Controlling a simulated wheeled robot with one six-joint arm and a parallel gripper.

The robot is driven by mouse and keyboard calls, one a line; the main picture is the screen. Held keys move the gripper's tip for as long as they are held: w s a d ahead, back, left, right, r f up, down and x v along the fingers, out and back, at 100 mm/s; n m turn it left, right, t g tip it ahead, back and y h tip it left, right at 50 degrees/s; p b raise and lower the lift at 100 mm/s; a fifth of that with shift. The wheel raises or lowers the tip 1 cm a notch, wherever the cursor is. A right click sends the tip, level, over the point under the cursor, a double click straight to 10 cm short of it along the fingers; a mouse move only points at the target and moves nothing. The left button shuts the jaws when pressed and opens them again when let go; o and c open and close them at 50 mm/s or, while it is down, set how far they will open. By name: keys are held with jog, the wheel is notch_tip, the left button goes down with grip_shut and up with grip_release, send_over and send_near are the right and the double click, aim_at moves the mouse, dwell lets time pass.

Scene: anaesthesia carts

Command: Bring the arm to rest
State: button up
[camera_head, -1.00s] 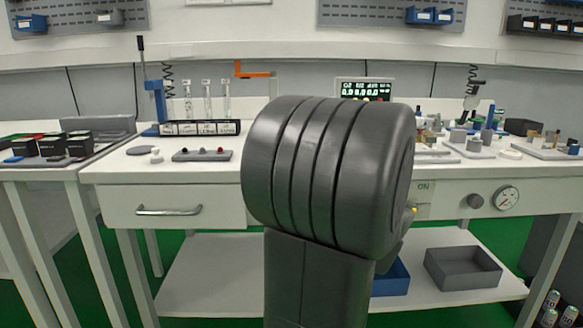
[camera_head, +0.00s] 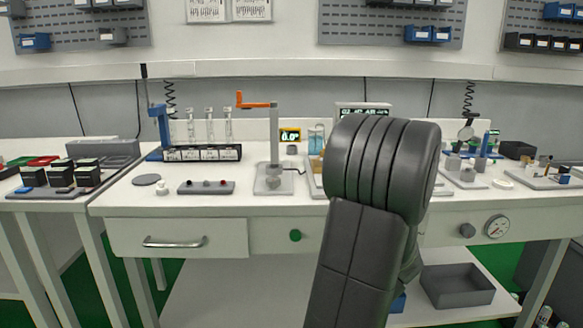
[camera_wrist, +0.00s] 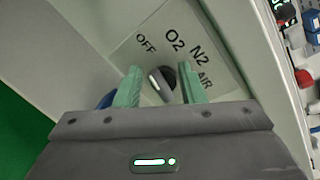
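In the head view my arm (camera_head: 372,190) rises in front of the bench's right half, with its thick grey joint uppermost. My gripper does not show there. In the wrist view my gripper (camera_wrist: 160,88) has its two green fingers apart, with a dark selector knob (camera_wrist: 162,82) showing between them. There is a gap on each side of the knob, and no contact is visible. The knob sits on a pale panel (camera_wrist: 178,38) marked OFF, O2, N2 and AIR. A white mark shows on the knob's left side.
The white bench (camera_head: 120,205) carries a rack of tubes (camera_head: 203,153), a stand with an orange arm (camera_head: 274,150) and a small button box (camera_head: 206,187). A gauge (camera_head: 497,226) is on the bench front at right. A grey bin (camera_head: 457,285) is on the lower shelf.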

jog(key=m+p, duration=0.2)
jog(key=p, duration=0.1)
jog(key=y+p, duration=0.1)
jog(key=p, duration=0.1)
jog(key=shift+d+r+m, duration=0.25)
jog(key=shift+r+m, duration=0.05)
jog(key=shift+m, duration=0.1)
jog(key=shift+f, duration=0.1)
